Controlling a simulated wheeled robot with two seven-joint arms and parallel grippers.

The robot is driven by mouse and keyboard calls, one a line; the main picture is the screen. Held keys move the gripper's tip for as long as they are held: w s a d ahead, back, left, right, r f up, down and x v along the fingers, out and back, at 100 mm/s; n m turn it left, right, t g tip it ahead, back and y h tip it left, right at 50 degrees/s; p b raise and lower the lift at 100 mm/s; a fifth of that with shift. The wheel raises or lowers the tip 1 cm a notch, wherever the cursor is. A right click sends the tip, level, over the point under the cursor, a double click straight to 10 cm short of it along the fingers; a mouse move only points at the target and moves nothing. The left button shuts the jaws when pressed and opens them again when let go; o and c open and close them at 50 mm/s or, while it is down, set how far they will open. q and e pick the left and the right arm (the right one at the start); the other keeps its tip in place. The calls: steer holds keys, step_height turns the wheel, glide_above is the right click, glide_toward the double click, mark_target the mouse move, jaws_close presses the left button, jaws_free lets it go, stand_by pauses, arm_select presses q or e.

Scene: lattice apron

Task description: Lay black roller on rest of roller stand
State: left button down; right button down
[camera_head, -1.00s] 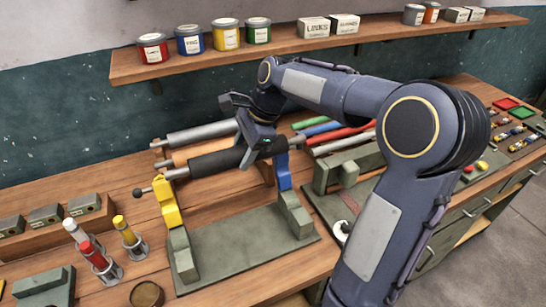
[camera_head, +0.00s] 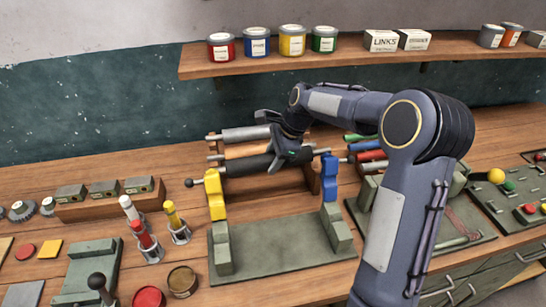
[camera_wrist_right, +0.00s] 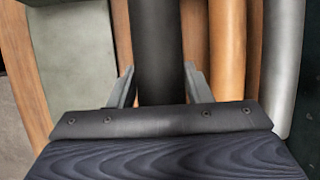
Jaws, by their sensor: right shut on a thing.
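The black roller (camera_head: 248,166) lies across the roller stand (camera_head: 275,247), its left knob beyond the yellow upright (camera_head: 216,198) and its right end near the blue upright (camera_head: 329,180). I cannot tell whether the roller touches the uprights. My right gripper (camera_head: 289,158) is shut on the roller right of its middle. In the right wrist view the black roller (camera_wrist_right: 157,45) runs between the two fingers (camera_wrist_right: 159,86). My left gripper is not in view.
A grey roller (camera_head: 240,134) and an orange one (camera_head: 245,151) lie on a wooden rack behind. Red and yellow tubes (camera_head: 172,216) stand left of the stand. Coloured rollers (camera_head: 366,155) lie to the right, partly behind my arm. A shelf (camera_head: 350,62) with cans runs above.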

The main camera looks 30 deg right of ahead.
steer(key=shift+w+f+b, duration=0.3)
steer(key=shift+w+f, duration=0.2)
step_height(320, 180, down, 6)
steer(key=w+b, duration=0.2)
steer(key=b, duration=0.1)
steer(key=shift+d, duration=0.35)
steer(key=shift+f, duration=0.1)
steer(key=c, duration=0.7)
jaws_free()
steer(key=shift+o, duration=0.2)
